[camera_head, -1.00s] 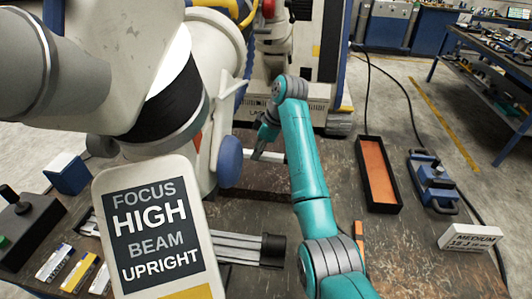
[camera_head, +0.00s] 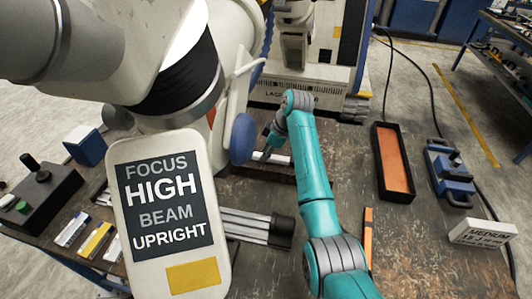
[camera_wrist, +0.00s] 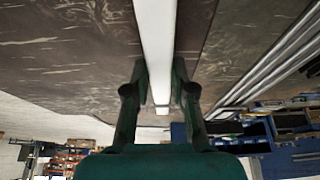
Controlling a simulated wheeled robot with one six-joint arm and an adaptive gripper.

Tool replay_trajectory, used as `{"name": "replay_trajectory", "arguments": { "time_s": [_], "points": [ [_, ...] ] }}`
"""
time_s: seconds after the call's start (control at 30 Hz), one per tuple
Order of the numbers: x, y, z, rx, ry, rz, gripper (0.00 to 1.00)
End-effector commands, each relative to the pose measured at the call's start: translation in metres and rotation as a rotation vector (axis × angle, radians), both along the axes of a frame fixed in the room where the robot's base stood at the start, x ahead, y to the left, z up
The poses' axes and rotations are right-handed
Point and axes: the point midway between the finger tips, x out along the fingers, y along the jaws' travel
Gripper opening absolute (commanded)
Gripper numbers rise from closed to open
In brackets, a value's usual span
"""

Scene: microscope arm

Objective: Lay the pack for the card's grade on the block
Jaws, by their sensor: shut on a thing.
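My gripper (camera_head: 268,152) is at the far middle of the bench, beside a blue knob. In the wrist view my gripper (camera_wrist: 162,100) is shut on a long white bar (camera_wrist: 156,35), which runs between its fingers. The bar's end also shows in the head view (camera_head: 280,159). A white card (camera_head: 484,234) at the right reads "MEDIUM" with "15 J" below; its smaller print is blurred. Small packs lie at the left: a blue-and-white one (camera_head: 72,229), a yellow-and-white one (camera_head: 96,240) and a white one (camera_head: 114,248). I cannot tell which thing is the block.
A sign (camera_head: 165,215) reading "FOCUS HIGH BEAM UPRIGHT" hangs in front, hiding part of the bench. A black tray with an orange floor (camera_head: 393,160) and a blue clamp-like device (camera_head: 450,175) stand right. A control box (camera_head: 42,198) is left. Grey rails (camera_head: 245,225) lie mid-bench.

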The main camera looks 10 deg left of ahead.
Motion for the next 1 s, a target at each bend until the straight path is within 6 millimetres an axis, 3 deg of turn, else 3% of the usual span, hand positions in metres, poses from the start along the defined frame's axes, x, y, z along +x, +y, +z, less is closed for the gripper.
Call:
{"name": "replay_trajectory", "arguments": {
  "time_s": [0.33,0.37,0.43,0.77,1.0],
  "points": [
    [0.001,0.000,-0.002,0.001,-0.002,-0.001,0.00],
    [0.001,0.000,-0.002,0.001,-0.002,-0.001,0.32],
    [0.001,0.000,-0.002,0.001,-0.002,-0.001,0.49],
    [0.001,0.000,0.000,0.001,-0.002,-0.001,0.49],
    [0.001,-0.010,0.025,0.003,-0.006,-0.002,0.49]
  ]
}}
